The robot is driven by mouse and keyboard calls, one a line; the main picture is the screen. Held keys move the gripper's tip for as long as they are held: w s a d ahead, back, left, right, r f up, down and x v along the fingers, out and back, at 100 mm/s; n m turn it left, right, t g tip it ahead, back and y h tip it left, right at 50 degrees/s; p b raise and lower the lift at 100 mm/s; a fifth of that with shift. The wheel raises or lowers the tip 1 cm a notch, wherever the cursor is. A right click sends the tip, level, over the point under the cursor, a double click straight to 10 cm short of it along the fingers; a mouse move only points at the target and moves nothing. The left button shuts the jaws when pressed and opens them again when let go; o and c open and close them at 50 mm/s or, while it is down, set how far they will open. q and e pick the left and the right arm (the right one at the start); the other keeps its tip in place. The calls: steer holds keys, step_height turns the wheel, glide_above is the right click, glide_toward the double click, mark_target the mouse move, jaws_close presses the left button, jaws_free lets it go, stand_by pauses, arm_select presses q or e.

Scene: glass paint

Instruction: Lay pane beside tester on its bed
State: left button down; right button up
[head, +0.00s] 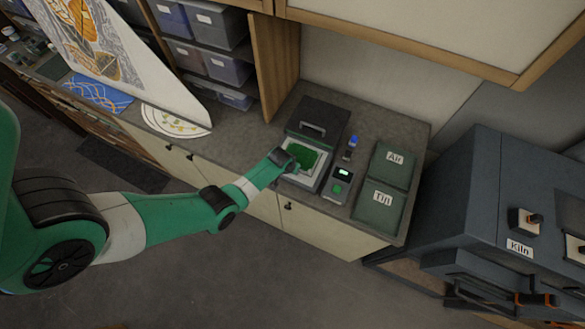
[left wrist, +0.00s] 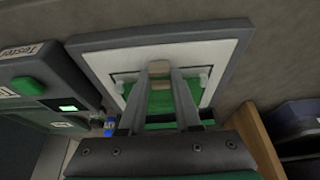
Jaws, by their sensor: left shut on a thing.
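The green pane (head: 303,155) shows over the white bed (head: 315,177) of the grey box with a raised dark lid (head: 318,118). My left gripper (head: 286,161) reaches over the bed's left side and is shut on the pane. In the left wrist view the fingers (left wrist: 160,76) lie over the pane (left wrist: 160,102), which shows between and beside them inside the white, grey-rimmed bed (left wrist: 212,52). I cannot tell if the pane touches the bed. The tester (head: 341,184), with lit screen and green button, stands right beside the bed; it also shows in the left wrist view (left wrist: 50,82). My right gripper is not in view.
A small blue-capped bottle (head: 352,146) stands behind the tester. Green mats labelled Air (head: 393,168) and Tin (head: 377,207) lie to the right. The dark kiln (head: 490,200) is farther right. A wooden cabinet side (head: 274,65) rises at the back left.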

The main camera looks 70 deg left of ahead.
arm_select(q)
steer(key=shift+f, duration=0.25)
stand_by(0.6)
steer(key=c, duration=0.5)
jaws_free()
